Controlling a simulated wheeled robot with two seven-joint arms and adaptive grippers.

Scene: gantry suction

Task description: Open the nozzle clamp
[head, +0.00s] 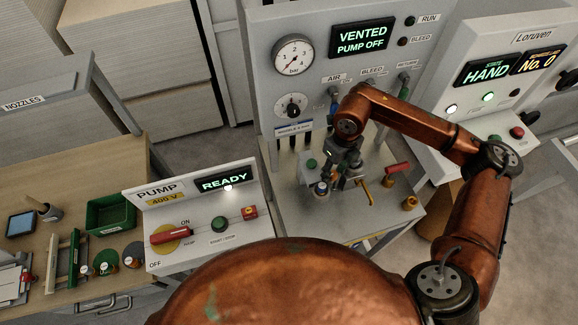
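My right arm comes in from the right in copper-coloured links and bends down over the small grey bench below the valve panel. My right gripper (342,178) hangs over this bench, among the small fittings there; whether its fingers are open or hold something is too small to tell. A yellow lever (366,192) sticks out just right of the gripper. A red-handled part (397,168) lies further right. Which of these belongs to the nozzle clamp I cannot tell, as the gripper and wrist hide part of the spot. My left gripper is out of view.
The valve panel's display (361,39) reads "VENTED PUMP OFF". A pump box (205,250) with a "READY" display and red lever stands left. A control box (490,85) at right shows "HAND". A green bin (110,214) sits on the wooden table at left.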

